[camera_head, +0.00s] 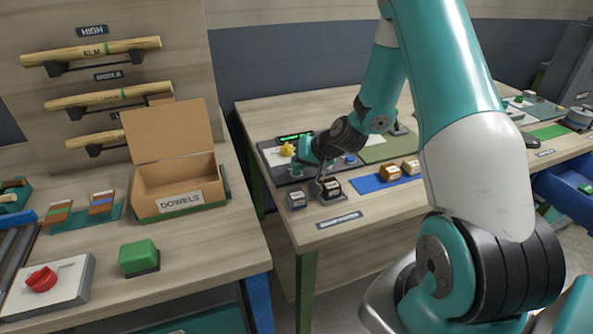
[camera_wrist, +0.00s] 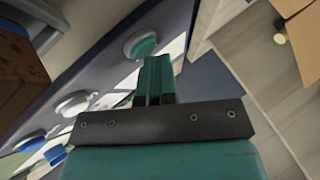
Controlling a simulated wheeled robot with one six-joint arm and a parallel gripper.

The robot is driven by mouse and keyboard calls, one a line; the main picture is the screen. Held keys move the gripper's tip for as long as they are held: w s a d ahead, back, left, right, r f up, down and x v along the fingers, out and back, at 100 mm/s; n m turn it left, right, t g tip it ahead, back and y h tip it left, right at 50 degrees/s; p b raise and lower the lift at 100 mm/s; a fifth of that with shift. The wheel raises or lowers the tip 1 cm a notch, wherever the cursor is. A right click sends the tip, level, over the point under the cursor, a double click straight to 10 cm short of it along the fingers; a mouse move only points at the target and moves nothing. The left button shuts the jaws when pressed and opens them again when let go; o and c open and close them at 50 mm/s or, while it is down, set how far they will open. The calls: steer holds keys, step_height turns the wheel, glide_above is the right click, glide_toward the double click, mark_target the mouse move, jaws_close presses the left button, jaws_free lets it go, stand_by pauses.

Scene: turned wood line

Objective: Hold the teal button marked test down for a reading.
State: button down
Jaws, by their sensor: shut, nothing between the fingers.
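The teal button (camera_wrist: 140,46), round with a pale ring, sits on the dark panel in the wrist view, just left of my fingertips in the picture. My gripper (camera_wrist: 156,64) is shut and empty, its fingers side by side. I cannot tell whether the tips touch the button, nor whether it is pressed. Its marking is not readable. In the head view my gripper (camera_head: 299,164) is low over the panel (camera_head: 272,157) on the right-hand table, and my arm hides part of it. A green-lit display (camera_head: 294,137) is at the panel's back; its text is too small to read.
A blue mat (camera_head: 372,183) with blocks lies right. An open dowels box (camera_head: 175,207) is on the left bench.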

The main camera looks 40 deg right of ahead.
steer(key=shift+r, duration=0.1)
steer(key=shift+r+p, duration=0.55)
steer(key=shift+r, duration=0.15)
steer(key=shift+r+p, duration=1.8)
steer(key=shift+r, duration=0.7)
